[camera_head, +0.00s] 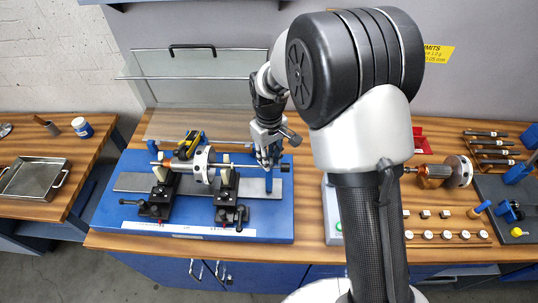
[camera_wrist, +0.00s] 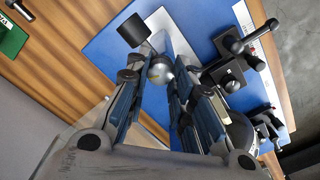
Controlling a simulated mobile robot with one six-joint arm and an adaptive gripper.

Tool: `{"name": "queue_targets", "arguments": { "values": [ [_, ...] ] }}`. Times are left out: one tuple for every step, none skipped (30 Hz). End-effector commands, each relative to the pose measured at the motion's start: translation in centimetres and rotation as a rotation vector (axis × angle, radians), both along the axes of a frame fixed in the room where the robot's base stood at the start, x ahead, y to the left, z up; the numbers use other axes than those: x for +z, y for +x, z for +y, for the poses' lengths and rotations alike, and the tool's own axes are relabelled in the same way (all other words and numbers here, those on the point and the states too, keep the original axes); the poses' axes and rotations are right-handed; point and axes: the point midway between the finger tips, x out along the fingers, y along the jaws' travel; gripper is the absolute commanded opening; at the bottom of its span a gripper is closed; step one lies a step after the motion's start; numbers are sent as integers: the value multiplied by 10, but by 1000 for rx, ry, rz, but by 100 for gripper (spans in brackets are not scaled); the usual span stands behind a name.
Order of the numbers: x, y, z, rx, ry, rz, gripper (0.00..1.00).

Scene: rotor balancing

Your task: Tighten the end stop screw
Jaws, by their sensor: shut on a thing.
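The blue end stop post (camera_head: 269,181) stands on the blue balancing stand at the right end of the rotor shaft. A black knob (camera_head: 285,168) sticks out to its right; a black cylinder, probably the same knob, shows in the wrist view (camera_wrist: 133,30). My gripper (camera_head: 267,162) points down at the end stop from above. In the wrist view my gripper (camera_wrist: 160,82) has its fingers on either side of a rounded silver piece, which looks like part of the end stop screw (camera_wrist: 160,69). The fingers hide most of the contact. The rotor (camera_head: 201,165) lies across two supports.
The blue stand (camera_head: 115,207) sits on the wooden bench, with black clamp handles along its front. A clear hinged guard (camera_head: 190,66) is raised behind it. A second rotor (camera_head: 435,176), small parts and tools lie right of my arm. A metal tray (camera_head: 35,178) is far left.

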Motion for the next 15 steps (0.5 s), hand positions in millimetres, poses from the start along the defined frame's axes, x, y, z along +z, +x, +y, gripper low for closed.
{"name": "queue_targets", "arguments": {
  "values": [
    [1,0,0,-45,1,-1,0],
    [1,0,0,-73,1,-1,0],
    [1,0,0,-111,1,-1,0],
    [1,0,0,-139,1,-1,0],
    [1,1,0,-168,1,-1,0],
    [1,1,0,-206,1,-1,0],
    [1,1,0,-234,1,-1,0],
    [1,1,0,-263,1,-1,0],
    [1,1,0,-301,1,-1,0],
    [1,1,0,-329,1,-1,0],
    [1,1,0,-358,1,-2,0],
    [1,1,0,-395,1,-2,0],
    [1,1,0,-424,1,-2,0],
    [1,1,0,-453,1,-2,0],
    [1,1,0,-490,1,-2,0]
  ]
}}
